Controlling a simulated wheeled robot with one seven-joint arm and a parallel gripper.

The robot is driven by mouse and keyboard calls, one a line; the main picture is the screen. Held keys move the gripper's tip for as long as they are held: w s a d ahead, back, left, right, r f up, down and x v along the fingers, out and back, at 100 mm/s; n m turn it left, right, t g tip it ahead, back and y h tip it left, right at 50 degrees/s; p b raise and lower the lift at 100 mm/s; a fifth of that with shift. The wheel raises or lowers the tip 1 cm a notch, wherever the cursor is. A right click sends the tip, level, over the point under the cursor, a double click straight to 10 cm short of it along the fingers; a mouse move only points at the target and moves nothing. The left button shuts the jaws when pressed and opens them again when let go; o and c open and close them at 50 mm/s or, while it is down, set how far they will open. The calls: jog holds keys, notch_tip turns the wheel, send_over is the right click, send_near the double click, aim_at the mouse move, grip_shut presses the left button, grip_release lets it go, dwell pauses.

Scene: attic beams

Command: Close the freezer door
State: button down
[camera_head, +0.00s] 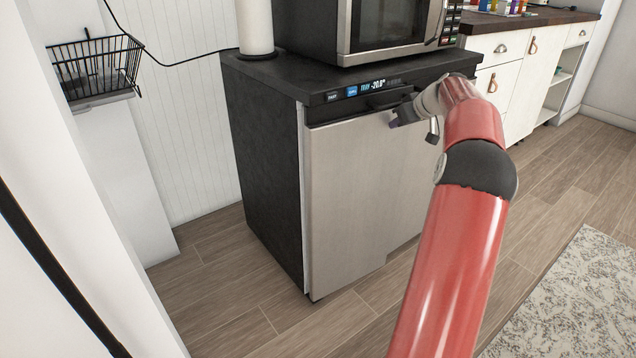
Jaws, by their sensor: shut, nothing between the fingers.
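The freezer (266,160) is a low black cabinet with a lit display reading about -20 on its top front edge. Its flat steel door (352,200) covers the front and looks shut or nearly so. A thin pale strip shows along the door's left edge; I cannot tell whether a small gap remains. A dark handle (388,98) runs along the door's top. My gripper (396,121) is shut and empty, in front of the upper door just below the handle. I cannot tell whether it touches. My red arm hides the door's right side.
A microwave (385,28) and a white cylinder (255,27) stand on the freezer. A wire basket (96,68) is at the upper left. White cabinets (510,85) stand behind on the right. Wooden floor (240,312) lies open before the freezer, with a patterned rug (575,295) at the right.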

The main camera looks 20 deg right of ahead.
jog(key=shift+w+r+p, duration=0.1)
jog(key=shift+w+p, duration=0.55)
jog(key=shift+w, duration=0.8)
